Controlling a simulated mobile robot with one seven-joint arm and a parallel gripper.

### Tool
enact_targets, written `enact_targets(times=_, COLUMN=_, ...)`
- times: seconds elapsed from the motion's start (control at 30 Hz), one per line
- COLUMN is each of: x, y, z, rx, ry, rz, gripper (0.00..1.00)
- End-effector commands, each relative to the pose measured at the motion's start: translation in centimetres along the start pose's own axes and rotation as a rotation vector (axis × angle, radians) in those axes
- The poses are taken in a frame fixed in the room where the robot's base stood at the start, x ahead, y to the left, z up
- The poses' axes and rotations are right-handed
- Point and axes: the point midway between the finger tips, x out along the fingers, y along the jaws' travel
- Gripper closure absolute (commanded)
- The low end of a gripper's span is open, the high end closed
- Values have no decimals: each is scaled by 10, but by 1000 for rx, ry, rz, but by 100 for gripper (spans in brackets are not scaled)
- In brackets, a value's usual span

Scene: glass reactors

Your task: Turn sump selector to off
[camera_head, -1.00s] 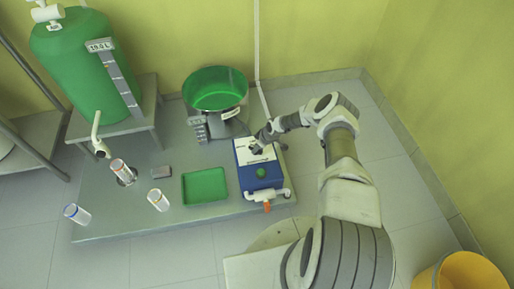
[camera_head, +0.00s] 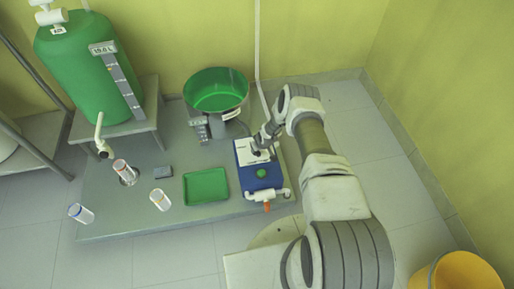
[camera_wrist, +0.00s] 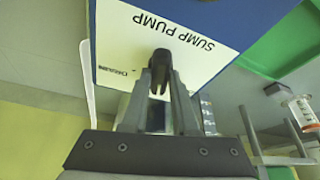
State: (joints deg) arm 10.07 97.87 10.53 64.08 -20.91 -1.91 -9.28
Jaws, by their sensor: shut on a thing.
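The sump pump unit (camera_head: 262,181) is a blue box with a white top panel on the grey platform. Its panel (camera_wrist: 188,30) reads "SUMP PUMP" in the wrist view. The black selector knob (camera_wrist: 160,62) stands on that panel. My gripper (camera_wrist: 159,80) is shut on the knob, with a finger on each side of it. In the head view my gripper (camera_head: 258,149) reaches the panel from the upper right. The knob's pointing direction and some panel lettering are hidden by the fingers. A green button (camera_head: 262,173) sits nearer the front of the box.
A green tray (camera_head: 206,186) lies left of the pump unit. A green basin (camera_head: 216,90) stands behind it. A large green tank (camera_head: 86,70) and several capped bottles (camera_head: 160,200) are farther left. A yellow bucket (camera_head: 460,274) is at bottom right.

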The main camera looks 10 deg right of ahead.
Motion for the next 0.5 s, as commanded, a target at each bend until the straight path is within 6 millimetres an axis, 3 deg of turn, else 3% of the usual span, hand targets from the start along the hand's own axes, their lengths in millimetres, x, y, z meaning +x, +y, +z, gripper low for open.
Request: enact_targets(times=0.5, x=1, y=-2, z=0, rx=248, ry=0, rz=104, gripper=100)
